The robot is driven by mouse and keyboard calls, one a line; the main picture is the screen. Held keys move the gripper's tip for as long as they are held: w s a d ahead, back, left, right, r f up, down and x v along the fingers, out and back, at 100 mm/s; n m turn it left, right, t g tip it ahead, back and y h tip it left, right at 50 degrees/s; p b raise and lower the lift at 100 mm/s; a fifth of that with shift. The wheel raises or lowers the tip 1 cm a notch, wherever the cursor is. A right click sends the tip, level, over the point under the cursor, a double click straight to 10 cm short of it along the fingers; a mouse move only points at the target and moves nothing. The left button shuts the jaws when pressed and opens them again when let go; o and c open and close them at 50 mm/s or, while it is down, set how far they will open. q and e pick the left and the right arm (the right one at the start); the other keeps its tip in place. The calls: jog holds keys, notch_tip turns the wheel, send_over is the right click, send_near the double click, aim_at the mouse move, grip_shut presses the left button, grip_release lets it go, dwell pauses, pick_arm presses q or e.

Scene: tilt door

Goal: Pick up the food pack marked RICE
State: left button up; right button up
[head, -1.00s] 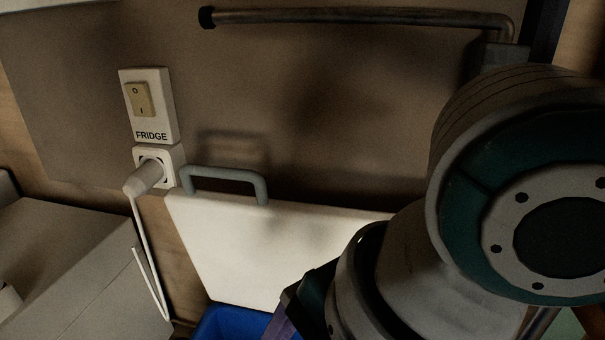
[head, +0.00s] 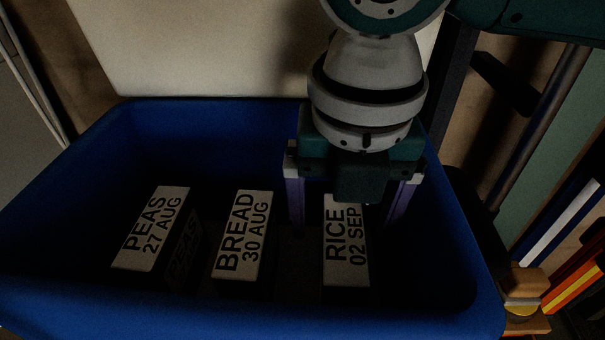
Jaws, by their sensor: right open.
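The RICE pack (head: 346,252) stands in the blue bin, at the right of a row of packs, its top label reading RICE 02 SEP. My right gripper (head: 345,218) points down into the bin over the far end of this pack. It is open, with one purple finger on each side of the pack. The gripper body covers the far end of the RICE pack, and I cannot tell whether the fingers touch it. My left gripper is out of view.
The blue bin (head: 200,309) has raised walls around the packs. The BREAD pack (head: 244,236) stands left of RICE, and the PEAS pack (head: 152,232) stands further left. A white panel (head: 200,50) rises behind the bin. Books (head: 560,225) are at the right.

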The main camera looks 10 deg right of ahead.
notch_tip(320, 180, down, 3)
jog(key=shift+w+r+b, duration=0.1)
jog(key=shift+w+b, duration=0.05)
jog(key=shift+b, duration=0.45)
jog(key=f+b, duration=0.2)
jog(key=f, duration=0.1)
jog(key=f+b, duration=0.1)
jog(key=f, duration=0.1)
jog(key=shift+w+d+b, duration=0.25)
jog(key=shift+d+b, duration=0.15)
jog(key=shift+c, duration=0.3)
jog(key=shift+c, duration=0.8)
jog(key=c, duration=1.1)
grip_shut()
jog(key=shift+r, duration=0.1)
